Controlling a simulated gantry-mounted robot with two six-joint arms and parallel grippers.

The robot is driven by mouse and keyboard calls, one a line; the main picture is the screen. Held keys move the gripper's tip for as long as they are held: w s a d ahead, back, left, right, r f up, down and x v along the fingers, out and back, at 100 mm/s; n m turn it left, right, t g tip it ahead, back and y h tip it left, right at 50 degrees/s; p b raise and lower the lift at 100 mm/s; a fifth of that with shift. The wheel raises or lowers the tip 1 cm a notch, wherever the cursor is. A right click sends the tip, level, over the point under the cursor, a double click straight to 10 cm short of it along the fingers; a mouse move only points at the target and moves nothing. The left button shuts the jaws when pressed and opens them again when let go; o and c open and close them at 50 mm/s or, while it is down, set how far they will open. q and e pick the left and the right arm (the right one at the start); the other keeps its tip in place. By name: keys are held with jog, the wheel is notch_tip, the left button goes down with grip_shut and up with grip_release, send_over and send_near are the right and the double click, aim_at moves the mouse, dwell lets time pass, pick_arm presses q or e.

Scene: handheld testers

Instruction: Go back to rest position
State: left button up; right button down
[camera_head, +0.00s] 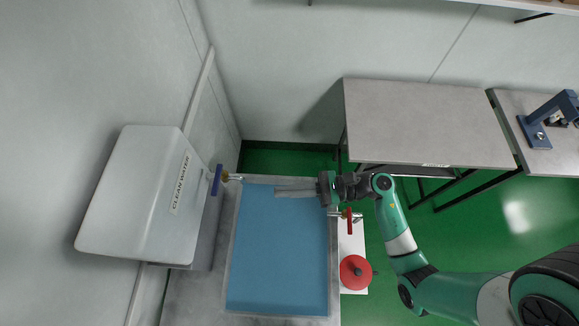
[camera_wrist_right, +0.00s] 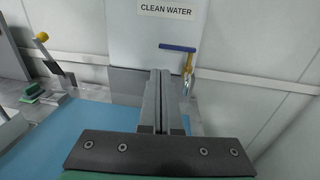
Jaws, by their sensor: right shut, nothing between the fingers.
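My right arm (camera_head: 398,235) comes in from the lower right of the head view. Its gripper (camera_head: 279,190) points left over the far edge of the blue-surfaced basin (camera_head: 280,260). In the right wrist view the two long grey fingers (camera_wrist_right: 160,75) lie together, shut with nothing between them. They point toward the white tank (camera_head: 135,195) marked CLEAN WATER and its brass tap with a blue handle (camera_head: 217,180). The tap also shows in the wrist view (camera_wrist_right: 178,48), just right of the fingertips. My left gripper is not in view.
A red-handled valve (camera_head: 349,222) and a red round object (camera_head: 355,272) sit right of the basin, close to my right arm. A bare grey table (camera_head: 425,120) stands behind. A blue press (camera_head: 548,120) is on the far-right bench. Green floor (camera_head: 470,215) lies between.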

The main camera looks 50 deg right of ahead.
jog(key=shift+s+d, duration=0.15)
jog(key=shift+s, duration=0.05)
